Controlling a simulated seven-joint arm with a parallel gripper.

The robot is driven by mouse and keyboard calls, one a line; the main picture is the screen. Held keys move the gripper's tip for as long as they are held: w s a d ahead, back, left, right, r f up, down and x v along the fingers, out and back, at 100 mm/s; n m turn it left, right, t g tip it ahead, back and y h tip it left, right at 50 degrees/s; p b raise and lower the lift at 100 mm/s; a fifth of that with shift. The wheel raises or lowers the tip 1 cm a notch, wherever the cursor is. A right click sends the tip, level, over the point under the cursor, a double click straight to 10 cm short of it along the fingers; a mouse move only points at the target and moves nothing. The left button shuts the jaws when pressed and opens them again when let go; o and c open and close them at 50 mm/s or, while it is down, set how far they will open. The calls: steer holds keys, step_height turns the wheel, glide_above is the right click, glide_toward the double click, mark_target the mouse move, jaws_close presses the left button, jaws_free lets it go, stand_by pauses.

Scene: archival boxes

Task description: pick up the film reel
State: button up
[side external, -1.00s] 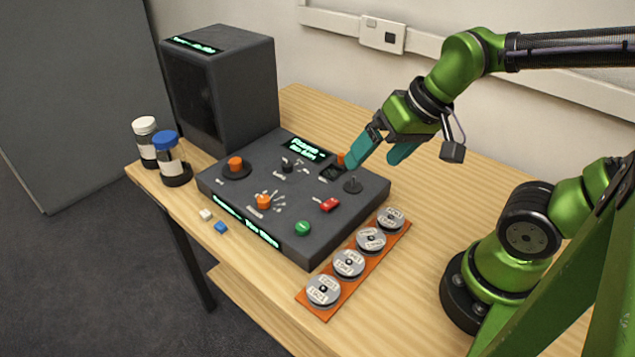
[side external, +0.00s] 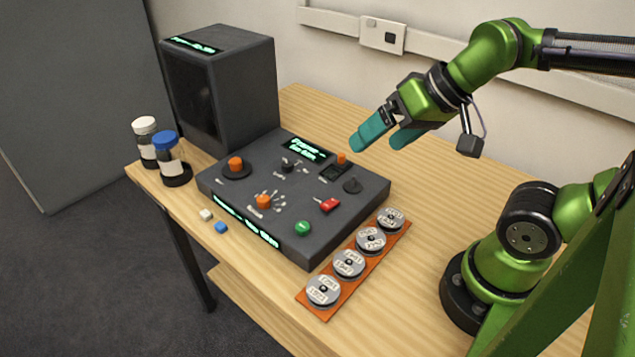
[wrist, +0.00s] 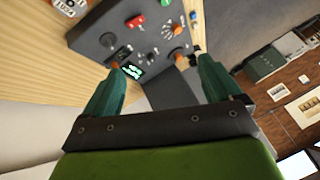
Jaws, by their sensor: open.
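Several silver film reels with white labels lie in a row on an orange strip (side external: 335,292) at the table's right front. The nearest reel (side external: 323,290) is at the strip's front end and the farthest reel (side external: 390,218) at its back end. My gripper (side external: 380,138) is open and empty, with teal fingers, above the back right of the dark control panel, well apart from the reels. In the wrist view my gripper (wrist: 165,75) shows its two fingers spread, with the panel beyond them. Part of one reel (wrist: 70,5) shows at the top left there.
The dark control panel (side external: 240,192) with knobs, switches and a raised orange lever stands left of the reels. A dark box (side external: 258,90) stands behind it. Two bottles (side external: 147,140) (side external: 168,160) and small white and blue blocks are at the left edge.

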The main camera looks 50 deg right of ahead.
steer(key=a+f+n+g+y, duration=0.1)
steer(key=a+f+g, duration=0.2)
steer(key=a, duration=0.4)
steer(key=m+g+h, duration=0.3)
steer(key=m+g, duration=0.1)
steer(key=m, duration=1.1)
glide_above(323, 288)
step_height(323, 288, down, 3)
step_height(323, 288, down, 17)
steer(key=c, duration=1.2)
